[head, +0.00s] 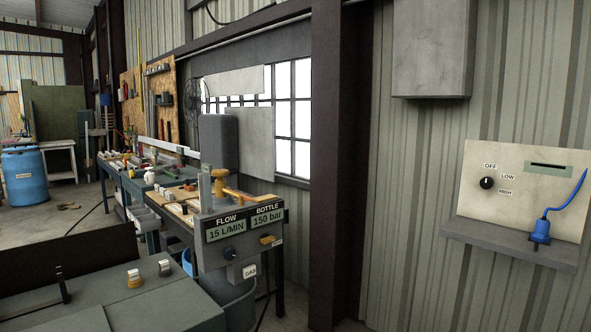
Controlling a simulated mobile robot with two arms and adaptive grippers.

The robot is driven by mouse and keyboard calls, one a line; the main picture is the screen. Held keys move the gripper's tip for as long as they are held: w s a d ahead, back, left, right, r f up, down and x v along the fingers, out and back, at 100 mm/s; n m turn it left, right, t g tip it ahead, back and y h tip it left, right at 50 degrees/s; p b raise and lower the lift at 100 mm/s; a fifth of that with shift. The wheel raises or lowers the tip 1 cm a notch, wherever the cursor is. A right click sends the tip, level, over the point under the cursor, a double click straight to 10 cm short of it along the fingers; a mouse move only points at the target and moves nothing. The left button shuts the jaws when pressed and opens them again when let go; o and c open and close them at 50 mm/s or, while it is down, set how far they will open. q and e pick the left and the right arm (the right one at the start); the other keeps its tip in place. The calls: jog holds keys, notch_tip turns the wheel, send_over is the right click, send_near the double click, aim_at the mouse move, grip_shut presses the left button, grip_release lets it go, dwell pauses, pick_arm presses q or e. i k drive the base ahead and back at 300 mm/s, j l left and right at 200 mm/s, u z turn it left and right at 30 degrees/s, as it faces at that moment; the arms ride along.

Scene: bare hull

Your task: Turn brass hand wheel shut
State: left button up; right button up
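Neither of my grippers shows in the head view.
A workbench (126,183) with tools runs along the wall behind the panel. A green-grey cabinet (100,295) with two knobs is at front left. A dark post (340,170) stands right of the panel. A wall-mounted control box (520,180) with a dial is at far right.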

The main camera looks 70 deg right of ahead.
aim_at(219, 174)
jog(key=z, duration=1.8)
jog(key=i+j+z, duration=0.1)
jog(key=i+z, duration=0.15)
